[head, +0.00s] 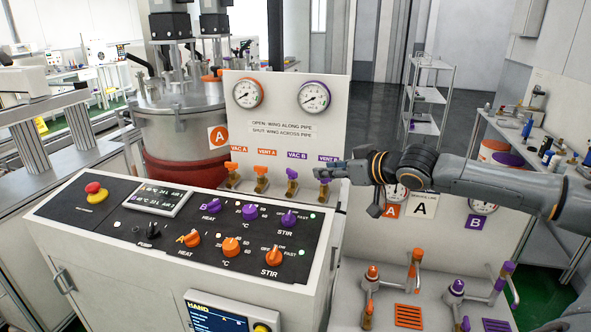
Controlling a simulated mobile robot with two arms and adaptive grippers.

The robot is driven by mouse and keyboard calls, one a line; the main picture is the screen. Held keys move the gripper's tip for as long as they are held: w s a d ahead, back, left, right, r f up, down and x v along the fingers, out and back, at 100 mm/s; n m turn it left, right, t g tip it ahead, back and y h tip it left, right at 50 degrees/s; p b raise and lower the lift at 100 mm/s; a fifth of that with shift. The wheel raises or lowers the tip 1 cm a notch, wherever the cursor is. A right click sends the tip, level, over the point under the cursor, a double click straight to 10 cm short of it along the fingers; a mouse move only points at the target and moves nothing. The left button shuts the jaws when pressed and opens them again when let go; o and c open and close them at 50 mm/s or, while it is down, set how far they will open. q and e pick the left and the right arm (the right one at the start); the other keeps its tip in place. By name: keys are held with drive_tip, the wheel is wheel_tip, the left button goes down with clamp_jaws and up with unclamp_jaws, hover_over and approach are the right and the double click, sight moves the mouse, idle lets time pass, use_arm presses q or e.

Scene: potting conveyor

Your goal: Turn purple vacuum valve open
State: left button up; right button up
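The purple vacuum valve (292,174), under the label VAC B, sits on the white panel with a purple wing on a brass body. I cannot clearly tell whether its wing lies along or across the pipe. The purple VENT B valve (324,176) is just right of it. My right gripper (324,171) reaches in from the right, with its fingertips at or in front of the VENT B valve and right of the VAC B valve. Its finger gap is too small to judge, and contact is unclear. My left gripper is not in view.
Orange VAC A (232,167) and VENT A (261,171) valves stand to the left. Two gauges (248,93) (314,97) are above. The sloped console (180,231) with knobs lies in front and below. Orange and purple pipe fittings (417,256) stand at lower right.

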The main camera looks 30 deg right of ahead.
sight(292, 171)
drive_tip(key=p+x, duration=0.4)
drive_tip(key=x, duration=0.8)
drive_tip(key=shift+w+p, duration=0.1)
drive_tip(key=shift+p, duration=0.2)
drive_tip(key=shift+w+f, duration=0.25)
drive_tip(key=shift+w, duration=0.15)
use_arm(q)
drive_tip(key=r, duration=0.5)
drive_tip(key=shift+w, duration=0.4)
use_arm(e)
clamp_jaws()
